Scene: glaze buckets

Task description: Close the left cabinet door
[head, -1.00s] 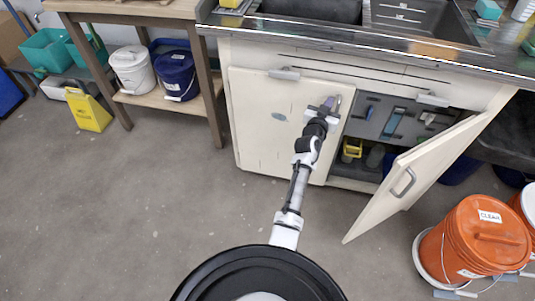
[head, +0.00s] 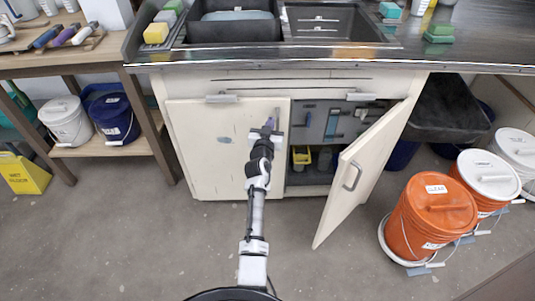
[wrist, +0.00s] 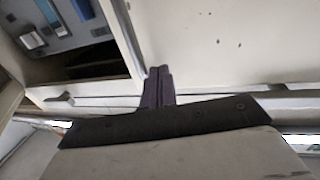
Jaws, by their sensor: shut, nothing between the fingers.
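The left cabinet door (head: 212,165) is a cream panel that lies flush, or nearly so, with the cabinet front under the sink. Whether a small gap is left at its edge, I cannot tell. My gripper (head: 269,124) is at the upper right part of this door, close to its handle edge. Its dark fingers (wrist: 157,86) are together and empty, and in the wrist view they point at the pale panel (wrist: 215,45). The right cabinet door (head: 362,165) stands wide open towards me, with a grey bar handle (head: 351,176).
The open right side shows a grey tool panel (head: 330,122) and a yellow container (head: 300,157). Orange buckets (head: 428,216) stand on the floor at right. A wooden shelf (head: 95,145) with buckets stands at left. Floor in front is clear.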

